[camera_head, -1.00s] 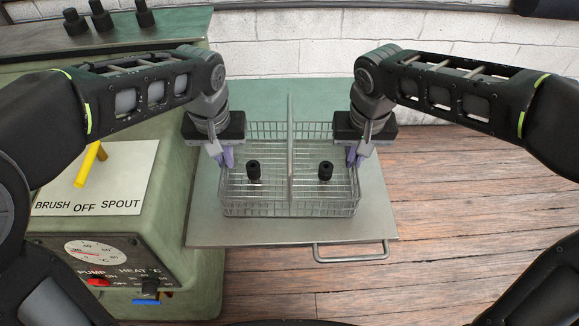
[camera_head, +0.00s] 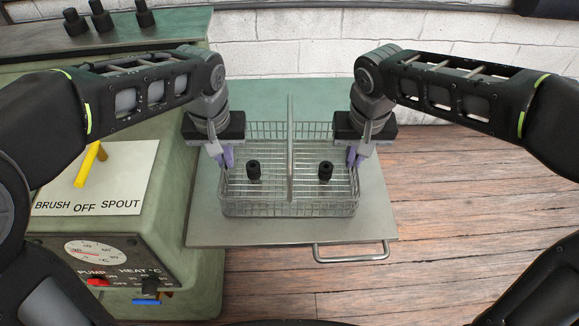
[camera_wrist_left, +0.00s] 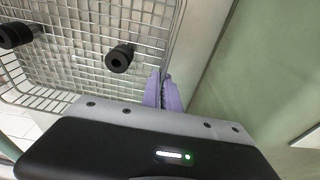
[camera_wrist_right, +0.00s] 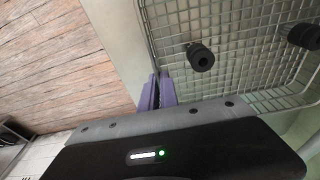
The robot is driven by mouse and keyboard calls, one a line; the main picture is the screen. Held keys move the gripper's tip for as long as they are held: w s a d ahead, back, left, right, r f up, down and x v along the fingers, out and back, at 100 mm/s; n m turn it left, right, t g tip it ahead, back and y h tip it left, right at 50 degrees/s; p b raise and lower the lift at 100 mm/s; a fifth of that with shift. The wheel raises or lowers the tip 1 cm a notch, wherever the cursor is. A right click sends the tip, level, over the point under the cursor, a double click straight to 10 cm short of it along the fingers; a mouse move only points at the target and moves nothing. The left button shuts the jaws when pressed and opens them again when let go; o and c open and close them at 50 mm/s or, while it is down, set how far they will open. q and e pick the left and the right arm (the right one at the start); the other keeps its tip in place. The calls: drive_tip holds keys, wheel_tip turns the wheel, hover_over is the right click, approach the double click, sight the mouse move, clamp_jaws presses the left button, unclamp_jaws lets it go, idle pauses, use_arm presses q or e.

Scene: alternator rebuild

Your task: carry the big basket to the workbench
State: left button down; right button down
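The big basket (camera_head: 290,208) is a wire basket with a tall central handle bar. It sits level on a grey metal plate beside the green machine. Two black cylindrical parts (camera_head: 254,170) (camera_head: 325,171) stand in it, one on each side of the bar. My left gripper (camera_head: 226,158) has its purple fingers closed on the basket's left wall; they also show in the left wrist view (camera_wrist_left: 163,93). My right gripper (camera_head: 353,157) has its fingers closed on the right wall, as the right wrist view (camera_wrist_right: 157,90) shows too. No workbench is recognisable.
The green machine (camera_head: 185,215) with a yellow lever (camera_head: 91,164), dial (camera_head: 95,253) and knobs stands close at left. The metal plate (camera_head: 215,233) has a front handle (camera_head: 350,258). Wooden floor (camera_head: 470,220) is clear at right; a white brick wall (camera_head: 300,50) stands behind.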

use_arm(q)
drive_tip(key=shift+r, duration=0.15)
use_arm(e)
drive_tip(key=shift+r, duration=0.1)
